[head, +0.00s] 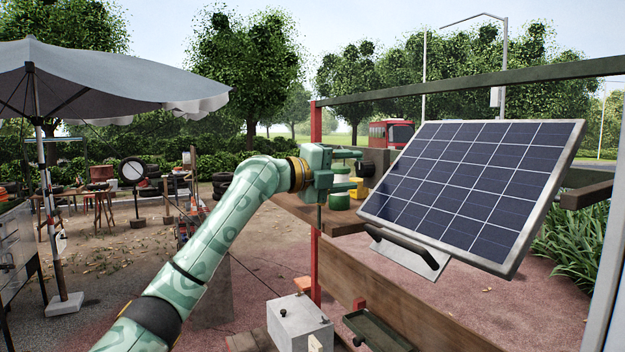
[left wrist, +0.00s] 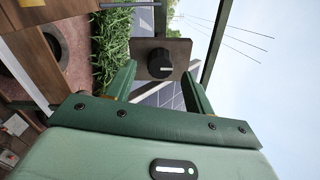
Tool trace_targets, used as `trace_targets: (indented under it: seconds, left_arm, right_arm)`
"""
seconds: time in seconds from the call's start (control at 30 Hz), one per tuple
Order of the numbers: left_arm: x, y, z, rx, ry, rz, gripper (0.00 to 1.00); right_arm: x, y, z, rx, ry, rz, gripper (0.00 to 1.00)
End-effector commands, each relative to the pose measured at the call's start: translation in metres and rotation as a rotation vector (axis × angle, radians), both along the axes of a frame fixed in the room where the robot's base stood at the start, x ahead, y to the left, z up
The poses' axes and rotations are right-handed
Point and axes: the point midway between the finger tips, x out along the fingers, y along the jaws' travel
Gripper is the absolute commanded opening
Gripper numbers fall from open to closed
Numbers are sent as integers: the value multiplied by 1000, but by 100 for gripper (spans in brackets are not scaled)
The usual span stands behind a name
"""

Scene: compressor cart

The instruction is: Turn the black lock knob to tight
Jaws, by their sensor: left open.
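The black lock knob (left wrist: 160,64) shows in the left wrist view, with a white pointer line on its face. It sits on a dark brown square plate (left wrist: 177,47). My left gripper (left wrist: 158,71) is open, with one green finger on each side of the knob in that view. I cannot tell whether the fingers touch it. In the head view my left gripper (head: 349,170) points right, toward a small dark part left of the tilted solar panel (head: 480,180). I cannot tell whether that part is the knob. My right gripper is out of view.
Green and yellow tins (head: 340,200) stand on a wooden shelf (head: 300,209) below the gripper. A red post (head: 316,265) rises beside it. A grey box (head: 299,322) and a green tray (head: 378,331) are lower down. A black handle (head: 402,243) is under the panel.

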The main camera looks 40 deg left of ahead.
Motion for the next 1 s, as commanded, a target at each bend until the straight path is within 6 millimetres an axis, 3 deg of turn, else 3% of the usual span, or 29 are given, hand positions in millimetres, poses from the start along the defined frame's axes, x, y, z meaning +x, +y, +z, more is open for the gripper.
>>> trace_targets:
  seconds: [0.3, 0.5, 0.7, 1.0]
  left_arm:
    - [-80, 34, -8, 7, 3, 5, 53]
    - [-114, 48, -6, 3, 5, 3, 53]
    - [-126, 52, -3, 2, 4, 0, 53]
    - [-126, 53, -1, 1, 3, 0, 53]
  right_arm:
    - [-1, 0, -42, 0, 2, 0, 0]
    - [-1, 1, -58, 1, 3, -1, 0]
    - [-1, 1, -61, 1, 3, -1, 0]
    - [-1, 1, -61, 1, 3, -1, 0]
